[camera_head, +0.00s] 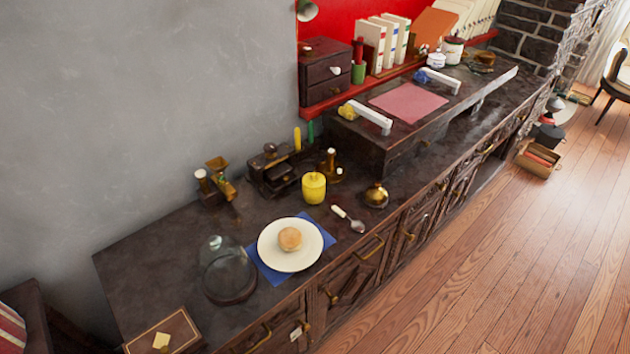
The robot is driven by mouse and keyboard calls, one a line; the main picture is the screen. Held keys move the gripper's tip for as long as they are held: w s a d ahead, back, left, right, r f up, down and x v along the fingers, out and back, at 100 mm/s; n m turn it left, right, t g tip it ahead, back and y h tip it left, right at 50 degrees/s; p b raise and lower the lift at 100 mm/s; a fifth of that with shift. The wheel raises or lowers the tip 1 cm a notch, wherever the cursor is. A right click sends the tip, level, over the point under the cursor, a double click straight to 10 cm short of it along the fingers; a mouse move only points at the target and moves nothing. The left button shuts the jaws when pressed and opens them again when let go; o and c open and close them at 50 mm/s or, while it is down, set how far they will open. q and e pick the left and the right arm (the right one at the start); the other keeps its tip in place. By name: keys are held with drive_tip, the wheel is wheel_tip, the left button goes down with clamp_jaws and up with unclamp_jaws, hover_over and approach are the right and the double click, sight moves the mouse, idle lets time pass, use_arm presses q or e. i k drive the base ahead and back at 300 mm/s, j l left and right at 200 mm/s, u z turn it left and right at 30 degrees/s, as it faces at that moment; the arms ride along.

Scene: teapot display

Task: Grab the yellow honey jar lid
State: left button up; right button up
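A yellow honey jar (314,191) stands upright on the dark counter, behind a white plate. Its yellow lid (314,177) sits on top of the jar. The lid is small in the view, and its edge against the jar is hard to make out. Neither of my grippers shows in the head view.
The white plate (270,252) holds a bun (290,239) and lies on a blue napkin (325,237). A spoon (348,219), a brass pot (376,196) and a dark-and-brass item (331,168) stand near the jar. A glass dome (226,268) is at left.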

sight(312, 180)
drive_tip(key=u, duration=1)
drive_tip(key=l+u, duration=0.8)
drive_tip(key=u, duration=0.15)
drive_tip(key=l+u, duration=0.15)
drive_tip(key=l, duration=0.15)
drive_tip(key=k+l+u, duration=0.2)
drive_tip(key=l+u, duration=0.15)
drive_tip(key=l, duration=0.2)
drive_tip(key=k+l, duration=0.25)
drive_tip(key=l, duration=0.15)
drive_tip(key=k+l+u, duration=0.15)
drive_tip(key=l, duration=0.3)
drive_tip(key=k, duration=0.05)
